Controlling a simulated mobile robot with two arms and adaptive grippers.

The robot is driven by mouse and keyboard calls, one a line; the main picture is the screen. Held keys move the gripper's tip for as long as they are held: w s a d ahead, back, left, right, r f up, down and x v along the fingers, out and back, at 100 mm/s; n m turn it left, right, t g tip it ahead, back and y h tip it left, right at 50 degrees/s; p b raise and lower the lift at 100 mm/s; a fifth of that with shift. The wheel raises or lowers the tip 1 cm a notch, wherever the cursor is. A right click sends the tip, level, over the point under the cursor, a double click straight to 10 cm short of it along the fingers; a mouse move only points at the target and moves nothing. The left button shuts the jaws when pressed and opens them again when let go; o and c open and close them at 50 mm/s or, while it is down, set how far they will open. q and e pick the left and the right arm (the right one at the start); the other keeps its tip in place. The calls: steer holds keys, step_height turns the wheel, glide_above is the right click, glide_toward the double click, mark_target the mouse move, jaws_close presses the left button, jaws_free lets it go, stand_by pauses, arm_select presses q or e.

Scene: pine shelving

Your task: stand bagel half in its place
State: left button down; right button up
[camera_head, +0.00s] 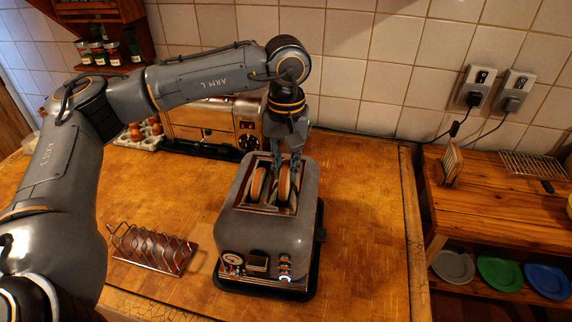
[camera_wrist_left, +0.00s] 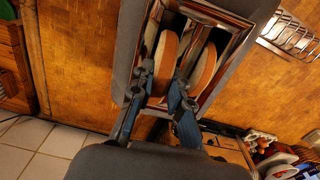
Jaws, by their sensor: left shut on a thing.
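A grey toaster (camera_head: 262,232) stands on the wooden counter, its two slots facing up. One bagel half (camera_head: 284,182) stands on edge in the right slot in the head view. A second bagel half (camera_head: 257,184) stands on edge in the left slot. My left gripper (camera_head: 288,158) reaches down from behind the toaster and is shut on the right-hand bagel half. In the left wrist view the fingers (camera_wrist_left: 163,84) lie on either side of that bagel half (camera_wrist_left: 166,58), and the other bagel half (camera_wrist_left: 205,66) stands beside it. Their lower parts are hidden inside the toaster. My right gripper is not in view.
An empty wire toast rack (camera_head: 153,250) stands left of the toaster. A metal oven-like appliance (camera_head: 200,125) and an egg tray (camera_head: 140,138) stand behind. At right, a lower wooden unit (camera_head: 480,200) holds a wire rack (camera_head: 535,164) and coloured plates. The counter right of the toaster is clear.

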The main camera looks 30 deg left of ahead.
arm_select(q)
steer(key=shift+f, duration=0.5)
steer(key=c, duration=0.7)
jaws_free()
steer(key=shift+r, duration=0.15)
steer(key=shift+r+p, duration=2.1)
steer(key=shift+r, duration=1.85)
